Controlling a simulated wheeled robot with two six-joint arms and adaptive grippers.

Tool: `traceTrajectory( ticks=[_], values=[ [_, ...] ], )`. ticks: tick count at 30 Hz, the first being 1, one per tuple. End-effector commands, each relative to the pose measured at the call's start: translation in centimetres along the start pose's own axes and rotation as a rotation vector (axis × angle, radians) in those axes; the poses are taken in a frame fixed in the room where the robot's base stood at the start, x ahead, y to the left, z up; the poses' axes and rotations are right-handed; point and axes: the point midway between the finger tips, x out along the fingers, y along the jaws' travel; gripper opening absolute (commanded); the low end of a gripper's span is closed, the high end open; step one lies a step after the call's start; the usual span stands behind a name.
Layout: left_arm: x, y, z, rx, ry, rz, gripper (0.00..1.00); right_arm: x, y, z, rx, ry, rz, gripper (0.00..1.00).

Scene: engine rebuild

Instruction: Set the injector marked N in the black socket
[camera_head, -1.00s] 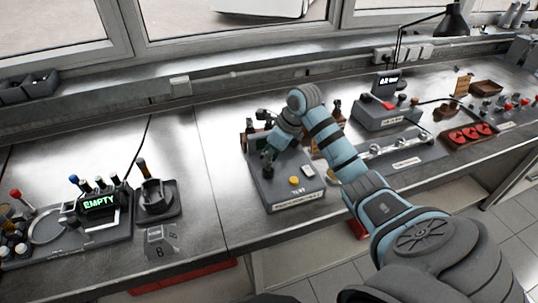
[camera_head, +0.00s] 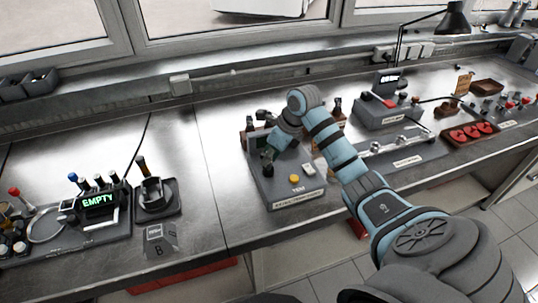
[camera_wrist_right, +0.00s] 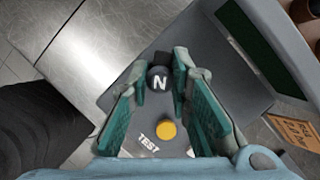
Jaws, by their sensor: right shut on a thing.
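The injector marked N (camera_wrist_right: 158,80) shows in the right wrist view as a dark round cap with a white N. It is between the fingertips of my right gripper (camera_wrist_right: 160,92), which is shut on it. In the head view my right gripper (camera_head: 268,158) points down over the grey test box (camera_head: 290,200). The injector's lower part is hidden, so I cannot tell whether it is in a socket or above one. I cannot make out the black socket under the gripper. My left gripper is not in view.
The test box has a yellow button (camera_head: 294,178) and a white switch (camera_head: 309,169). Bare bench (camera_head: 215,180) lies between the holder and the box.

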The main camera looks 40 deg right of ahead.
Motion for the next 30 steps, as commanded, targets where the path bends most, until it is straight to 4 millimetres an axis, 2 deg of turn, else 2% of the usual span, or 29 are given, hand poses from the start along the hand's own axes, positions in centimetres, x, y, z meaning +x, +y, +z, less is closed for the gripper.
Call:
traceTrajectory(
  ticks=[18, 19, 23, 30],
  values=[
    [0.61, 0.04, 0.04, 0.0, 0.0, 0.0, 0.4, 0.76, 0.0, -0.31, 0.0, 0.0, 0.0, 0.0],
    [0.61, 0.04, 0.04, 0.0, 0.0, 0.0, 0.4, 0.75, 0.0, -0.31, 0.0, 0.0, 0.0, 0.2],
    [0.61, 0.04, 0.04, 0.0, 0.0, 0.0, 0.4, 0.75, 0.0, -0.31, 0.0, 0.0, 0.0, 0.41],
    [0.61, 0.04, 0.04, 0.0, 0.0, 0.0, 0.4, 0.75, 0.0, -0.32, 0.0, 0.0, 0.0, 0.42]
  ],
)
